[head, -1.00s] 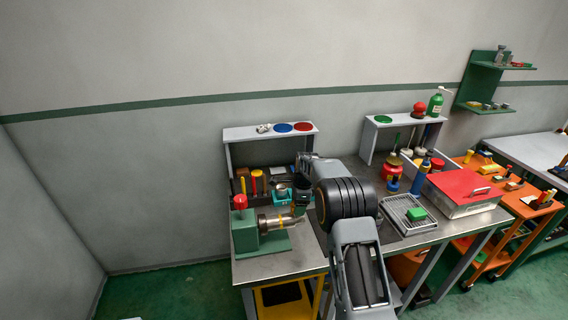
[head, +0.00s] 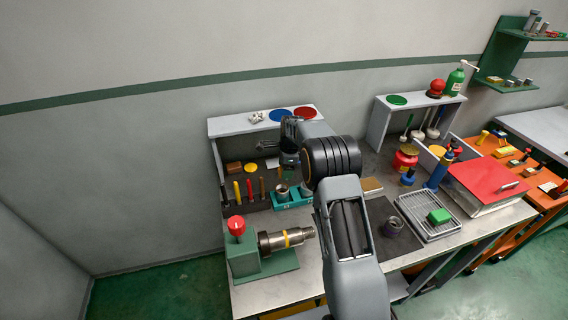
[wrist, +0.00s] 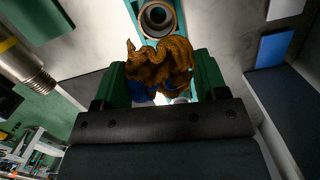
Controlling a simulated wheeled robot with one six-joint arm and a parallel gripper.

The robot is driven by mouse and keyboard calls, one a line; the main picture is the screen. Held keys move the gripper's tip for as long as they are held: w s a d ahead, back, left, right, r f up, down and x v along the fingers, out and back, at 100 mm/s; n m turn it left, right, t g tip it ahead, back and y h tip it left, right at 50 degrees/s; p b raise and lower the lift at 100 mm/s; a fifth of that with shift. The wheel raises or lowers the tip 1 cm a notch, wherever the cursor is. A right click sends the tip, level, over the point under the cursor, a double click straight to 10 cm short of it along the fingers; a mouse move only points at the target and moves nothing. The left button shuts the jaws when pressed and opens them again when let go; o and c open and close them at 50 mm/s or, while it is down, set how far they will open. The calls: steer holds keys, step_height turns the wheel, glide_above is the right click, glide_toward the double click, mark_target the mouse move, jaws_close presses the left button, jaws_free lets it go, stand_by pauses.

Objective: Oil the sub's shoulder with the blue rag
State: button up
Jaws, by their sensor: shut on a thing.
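My gripper (wrist: 160,82) is shut on a crumpled brown rag (wrist: 158,58) with blue at its lower edge (wrist: 140,94). In the head view my gripper (head: 290,158) is above the back of the bench, and the rag cannot be made out. A steel piece with a yellow band (head: 287,240) lies level in the green vise (head: 243,262); its threaded end (wrist: 32,72) shows at the wrist view's left, apart from the rag. A grey ring-shaped piece (head: 282,192) stands in a teal holder (head: 303,198); its bore shows beyond the rag. I cannot tell which piece is the sub.
A rack of coloured-handled tools (head: 238,202) stands left of the teal holder. A grey shelf (head: 222,130) rises behind. A dark ring (head: 394,228) sits on a dark mat, beside a tray (head: 411,204) with a green block (head: 438,216) and a red-lidded box (head: 492,184).

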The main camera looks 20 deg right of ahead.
mark_target(276, 190)
steer(key=shift+s+d+f+b, duration=0.1)
steer(key=shift+d+f+b, duration=0.1)
steer(key=shift+f+b, duration=1)
step_height(276, 190, down, 5)
steer(key=shift+a+f+b, duration=0.1)
steer(key=shift+f+b, duration=0.05)
steer(key=shift+b, duration=1.05)
steer(key=shift+a+r, duration=0.2)
steer(key=shift+a, duration=0.05)
steer(key=shift+c, duration=0.3)
steer(key=a, duration=0.3)
steer(key=shift+a+f, duration=0.1)
steer(key=shift+f, duration=0.05)
steer(key=shift+d, duration=1.9)
steer(key=shift+a, duration=1.65)
steer(key=shift+d, duration=1.55)
steer(key=shift+a, duration=1.75)
step_height(276, 190, up, 8)
steer(key=p, duration=0.5)
